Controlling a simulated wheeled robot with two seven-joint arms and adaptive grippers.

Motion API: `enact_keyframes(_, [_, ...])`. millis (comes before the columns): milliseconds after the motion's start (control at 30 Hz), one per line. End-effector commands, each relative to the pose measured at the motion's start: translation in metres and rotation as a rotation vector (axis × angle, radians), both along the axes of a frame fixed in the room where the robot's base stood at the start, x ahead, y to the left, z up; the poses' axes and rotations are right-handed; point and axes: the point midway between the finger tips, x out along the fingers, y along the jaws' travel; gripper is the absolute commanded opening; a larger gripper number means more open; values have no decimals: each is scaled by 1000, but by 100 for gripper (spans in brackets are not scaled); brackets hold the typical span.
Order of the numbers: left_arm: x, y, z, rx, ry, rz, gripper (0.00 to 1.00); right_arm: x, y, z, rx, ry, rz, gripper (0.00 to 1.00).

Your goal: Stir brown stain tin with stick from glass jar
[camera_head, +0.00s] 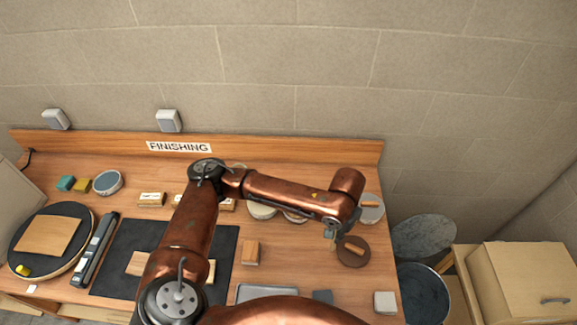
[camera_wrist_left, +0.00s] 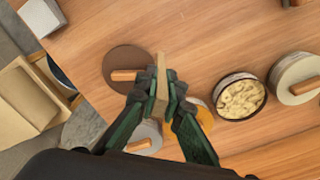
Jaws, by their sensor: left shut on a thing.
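My left gripper (camera_wrist_left: 160,95) is shut on a slim wooden stick (camera_wrist_left: 161,70), whose end sticks out past the fingertips. In the head view the left gripper (camera_head: 331,232) is small, at the right end of the bench, beside a brown round lid (camera_head: 353,257) with a wooden handle. The lid also shows in the left wrist view (camera_wrist_left: 118,60), just left of the stick. An orange-yellow round thing (camera_wrist_left: 204,114) is partly hidden behind the fingers; I cannot tell whether it is the stain tin. I cannot make out the glass jar. My right gripper is not in view.
An open tin with cream contents (camera_wrist_left: 241,97) and a pale-lidded tin (camera_wrist_left: 288,92) stand right of the gripper in the wrist view. A grey-lidded round thing (camera_head: 371,215) is near the bench's right edge. Buckets (camera_head: 423,233) and a wooden cabinet (camera_head: 525,275) stand beyond it.

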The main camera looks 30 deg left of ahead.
Motion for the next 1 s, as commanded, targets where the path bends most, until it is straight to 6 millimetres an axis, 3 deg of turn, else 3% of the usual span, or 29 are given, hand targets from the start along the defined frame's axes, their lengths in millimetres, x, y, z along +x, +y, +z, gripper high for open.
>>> enact_keyframes(33, [10,14,15,-1,-9,-47,0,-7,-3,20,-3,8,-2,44])
enact_keyframes(233, [47,64,33,-20,-48,-292,0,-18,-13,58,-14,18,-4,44])
enact_keyframes(600, [95,165,59,-74,-105,-696,0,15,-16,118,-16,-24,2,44])
enact_keyframes(800, [104,196,63,-95,-119,-815,0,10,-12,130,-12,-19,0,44])
enact_keyframes(1000, [106,204,61,-99,-122,-851,0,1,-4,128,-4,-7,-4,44])
